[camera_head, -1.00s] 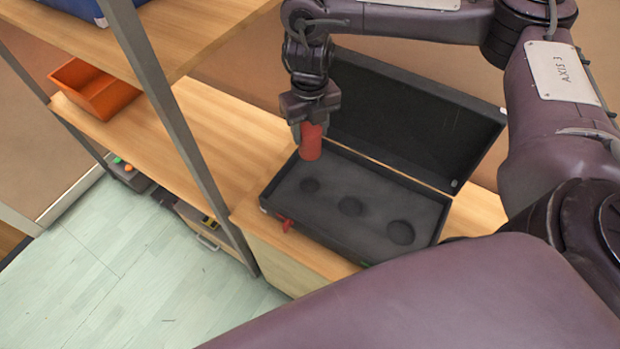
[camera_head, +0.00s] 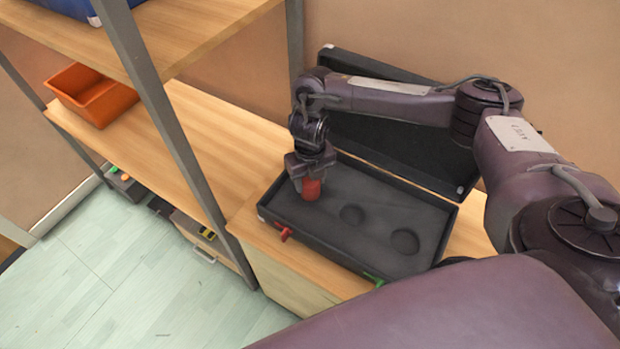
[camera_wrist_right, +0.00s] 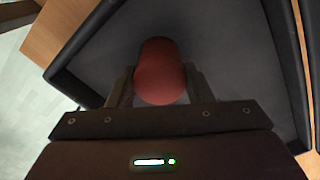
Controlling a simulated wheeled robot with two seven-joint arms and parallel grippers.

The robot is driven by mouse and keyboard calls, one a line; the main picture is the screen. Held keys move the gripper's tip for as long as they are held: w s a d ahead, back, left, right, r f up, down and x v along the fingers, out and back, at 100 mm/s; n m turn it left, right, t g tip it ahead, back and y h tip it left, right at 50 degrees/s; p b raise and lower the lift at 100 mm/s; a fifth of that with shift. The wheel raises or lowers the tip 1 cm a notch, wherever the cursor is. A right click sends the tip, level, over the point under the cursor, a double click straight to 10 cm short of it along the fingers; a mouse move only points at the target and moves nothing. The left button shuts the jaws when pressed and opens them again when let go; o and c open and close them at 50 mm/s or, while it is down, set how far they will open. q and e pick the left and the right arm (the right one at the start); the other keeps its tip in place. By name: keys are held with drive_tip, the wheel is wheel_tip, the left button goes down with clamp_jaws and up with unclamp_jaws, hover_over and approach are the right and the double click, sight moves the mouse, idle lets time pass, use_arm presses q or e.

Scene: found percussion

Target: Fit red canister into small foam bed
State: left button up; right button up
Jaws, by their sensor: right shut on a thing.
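The red canister (camera_head: 311,190) is upright in my right gripper (camera_head: 306,182), which is shut on it. In the head view it is at the left end of the dark foam in the open black case (camera_head: 330,232), where the small bed was visible earlier; canister and gripper now hide that bed. I cannot tell how deep the canister sits in it. Two larger round beds show to the right, the middle one (camera_head: 352,215) and the large one (camera_head: 404,241). In the right wrist view the red canister (camera_wrist_right: 161,72) is between the fingers (camera_wrist_right: 160,88) over the foam. My left gripper is not in view.
The case lid (camera_head: 400,135) stands open behind my right arm. A grey shelf post (camera_head: 170,125) stands left of the case. An orange bin (camera_head: 95,97) is on the wooden shelf.

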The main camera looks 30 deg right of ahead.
drive_tip(key=shift+f, duration=0.2)
drive_tip(key=o, duration=1)
drive_tip(key=shift+r, duration=0.25)
drive_tip(key=shift+w+r, duration=0.1)
drive_tip(key=shift+r, duration=0.1)
wheel_tip(320, 180, up, 12)
drive_tip(key=shift+f+p, duration=0.2)
drive_tip(key=shift+p, duration=0.95)
